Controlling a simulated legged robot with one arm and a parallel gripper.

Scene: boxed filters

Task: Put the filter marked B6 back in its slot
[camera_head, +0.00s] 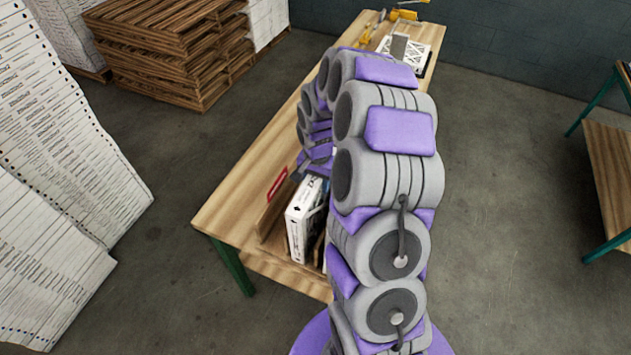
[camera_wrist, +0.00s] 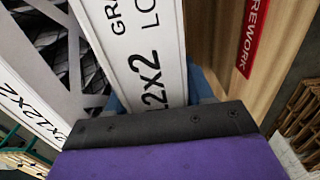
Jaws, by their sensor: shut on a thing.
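My gripper (camera_head: 314,168) hangs over the near end of the wooden table, partly hidden by my arm. In the wrist view one dark-edged purple finger of it (camera_wrist: 155,128) crosses the bottom, against a white boxed filter (camera_wrist: 148,55) printed "2X2". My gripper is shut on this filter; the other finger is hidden. In the head view a white boxed filter (camera_head: 303,220) stands upright in a wooden rack (camera_head: 270,236) below my gripper. No B6 mark is legible. Whether the held filter is in a slot cannot be told.
In the wrist view another filter with dark mesh (camera_wrist: 60,45) is to the left, and a red REWORK label (camera_wrist: 251,35) is on wood to the right. The table (camera_head: 235,205) has more items at its far end. Pallets (camera_head: 170,45) and white stacks (camera_head: 60,140) stand left.

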